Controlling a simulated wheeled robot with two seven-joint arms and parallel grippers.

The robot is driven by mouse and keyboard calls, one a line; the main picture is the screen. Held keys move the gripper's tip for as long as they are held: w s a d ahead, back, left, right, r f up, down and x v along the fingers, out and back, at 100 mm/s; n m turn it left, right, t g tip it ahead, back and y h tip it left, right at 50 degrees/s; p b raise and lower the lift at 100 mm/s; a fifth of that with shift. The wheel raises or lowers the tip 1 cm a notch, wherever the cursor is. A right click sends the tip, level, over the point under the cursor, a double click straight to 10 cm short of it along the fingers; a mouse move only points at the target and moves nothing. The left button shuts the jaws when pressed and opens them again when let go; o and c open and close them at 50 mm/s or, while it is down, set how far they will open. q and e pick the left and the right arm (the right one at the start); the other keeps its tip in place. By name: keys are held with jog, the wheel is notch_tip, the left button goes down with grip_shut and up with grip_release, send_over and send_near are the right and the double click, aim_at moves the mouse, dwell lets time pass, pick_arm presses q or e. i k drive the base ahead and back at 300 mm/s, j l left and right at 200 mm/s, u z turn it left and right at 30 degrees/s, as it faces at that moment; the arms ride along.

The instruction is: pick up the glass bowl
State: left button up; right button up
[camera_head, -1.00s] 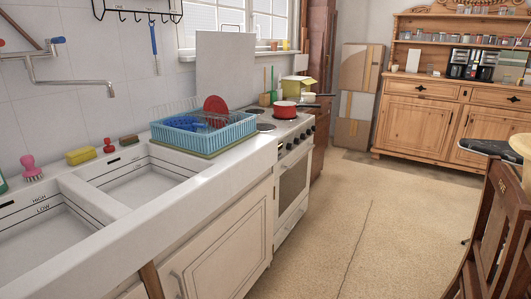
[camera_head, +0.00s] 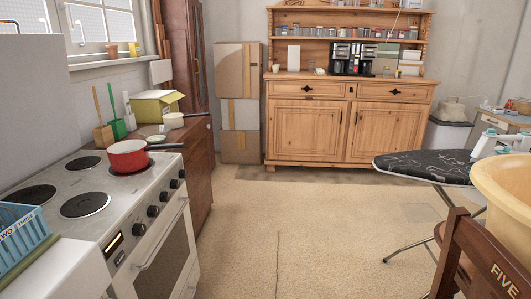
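I cannot make out a glass bowl for certain in the head view. A wooden dresser (camera_head: 306,131) stands against the back wall. Its shelves hold several small jars (camera_head: 335,34), and small items on its counter are too small to tell apart. A small pale dish lies beside the red pot (camera_head: 128,155), and its material is unclear. Neither of my grippers is in view.
A stove (camera_head: 150,215) and a blue dish rack (camera_head: 22,235) are on the left. Cardboard boxes (camera_head: 237,75) stand left of the dresser. An ironing board (camera_head: 425,165), a chair (camera_head: 470,255) and a yellow basin (camera_head: 505,190) are on the right. The middle floor is clear.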

aim_at(155, 135)
jog(key=i+l+u, duration=0.15)
jog(key=i, duration=0.6)
jog(key=i+l+u, duration=0.15)
jog(key=i, duration=0.6)
